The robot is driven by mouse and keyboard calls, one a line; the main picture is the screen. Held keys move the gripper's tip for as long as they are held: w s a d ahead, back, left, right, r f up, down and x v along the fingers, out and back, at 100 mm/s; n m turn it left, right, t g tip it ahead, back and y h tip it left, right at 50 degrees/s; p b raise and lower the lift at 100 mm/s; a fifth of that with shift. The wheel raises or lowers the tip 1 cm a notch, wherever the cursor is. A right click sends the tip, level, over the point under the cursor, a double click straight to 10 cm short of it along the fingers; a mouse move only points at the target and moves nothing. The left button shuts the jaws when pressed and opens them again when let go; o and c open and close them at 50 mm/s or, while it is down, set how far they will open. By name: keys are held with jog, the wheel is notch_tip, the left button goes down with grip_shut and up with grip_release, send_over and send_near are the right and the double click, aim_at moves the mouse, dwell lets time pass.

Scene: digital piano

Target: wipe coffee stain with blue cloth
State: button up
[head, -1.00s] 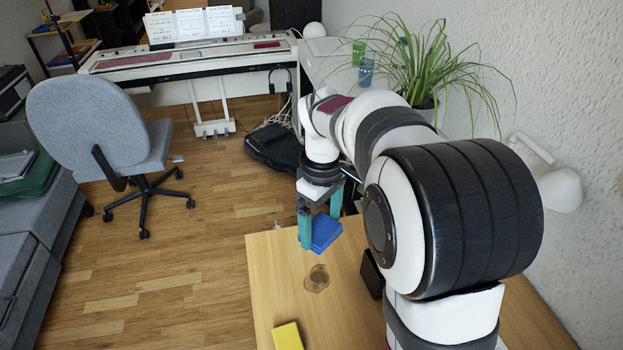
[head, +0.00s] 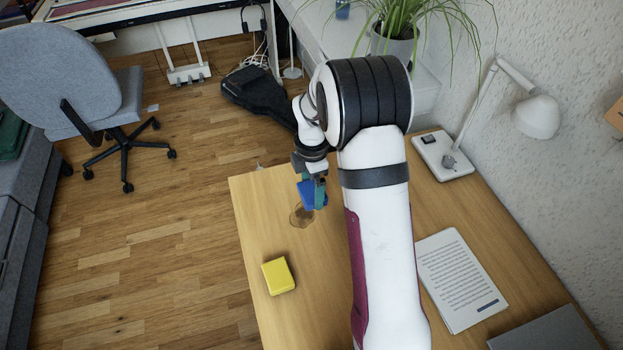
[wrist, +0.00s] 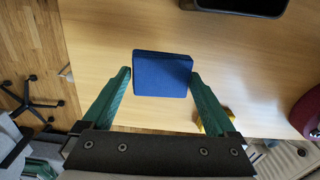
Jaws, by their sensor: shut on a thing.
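My gripper (head: 314,193) is shut on the folded blue cloth (head: 306,194), near the far left part of the wooden desk. In the wrist view the blue cloth (wrist: 162,74) sits squarely between the two green fingertips. The brown coffee stain (head: 301,216) is a ring-like patch on the desk, just below the cloth in the head view and partly hidden by it. I cannot tell whether the cloth touches the desk. The stain does not show in the wrist view.
A yellow sponge-like block (head: 279,276) lies on the desk (head: 257,217) nearer its left edge. A tablet with text (head: 460,279), a lamp (head: 445,157) and a grey flat item (head: 545,330) are on the right. A potted plant (head: 393,42) stands behind.

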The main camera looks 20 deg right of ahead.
jog(key=shift+f, duration=2.4)
jog(key=shift+a+f, duration=0.2)
jog(key=shift+f, duration=0.05)
jog(key=shift+a+r, duration=0.2)
jog(key=shift+a, duration=1.55)
jog(key=shift+a+r, duration=0.15)
jog(key=shift+a, duration=1.55)
jog(key=shift+d+r, duration=0.15)
jog(key=shift+d, duration=1.15)
jog(key=shift+d+r, duration=0.15)
jog(key=shift+d, duration=2.2)
jog(key=shift+s, duration=0.45)
jog(key=shift+a, duration=3.65)
jog(key=shift+d, duration=3.5)
jog(key=shift+w+d+r, duration=0.1)
jog(key=shift+d, duration=0.05)
jog(key=shift+r, duration=3.2)
